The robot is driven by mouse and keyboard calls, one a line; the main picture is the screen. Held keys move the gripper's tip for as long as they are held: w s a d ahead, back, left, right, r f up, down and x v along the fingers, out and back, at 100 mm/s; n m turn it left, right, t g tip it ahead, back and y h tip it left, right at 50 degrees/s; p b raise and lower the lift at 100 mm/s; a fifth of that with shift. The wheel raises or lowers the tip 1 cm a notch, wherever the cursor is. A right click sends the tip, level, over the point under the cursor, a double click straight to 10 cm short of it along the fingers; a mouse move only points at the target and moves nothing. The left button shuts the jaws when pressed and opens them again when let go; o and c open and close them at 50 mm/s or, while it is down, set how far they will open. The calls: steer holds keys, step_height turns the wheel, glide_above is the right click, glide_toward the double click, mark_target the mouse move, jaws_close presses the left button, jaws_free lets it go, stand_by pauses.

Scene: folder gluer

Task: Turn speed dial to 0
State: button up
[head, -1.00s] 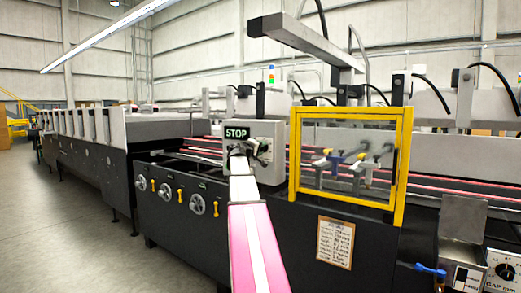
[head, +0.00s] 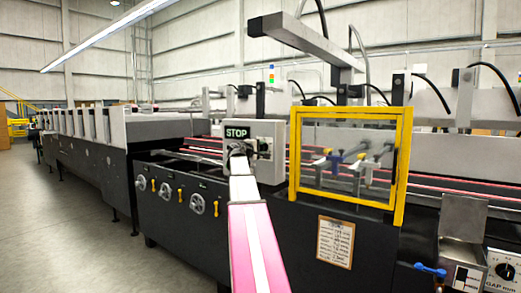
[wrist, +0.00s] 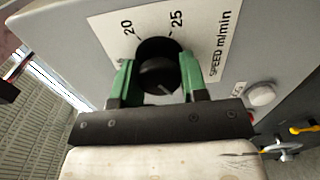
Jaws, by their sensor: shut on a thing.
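The speed dial (wrist: 158,68) is a round black knob on a grey control box, in the middle of the wrist view. Its white scale plate shows 20, 25 and "SPEED m/min"; the rest of the scale is hidden. A short pale pointer line shows on the knob's lower right face. My gripper (wrist: 160,80) has green fingers shut on the dial, one on each side.
A round pale button (wrist: 262,94) sits right of the dial on the box. A yellow-framed clear guard (head: 350,112) stands right of the box in the head view. Handwheels (head: 197,204) and yellow handles line the machine's front. Open floor lies at left.

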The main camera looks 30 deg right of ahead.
steer(key=o, duration=0.9)
steer(key=shift+a, duration=0.1)
steer(key=v, duration=1)
steer(key=shift+s+a, duration=0.15)
steer(key=shift+a, duration=0.15)
steer(key=shift+f, duration=0.1)
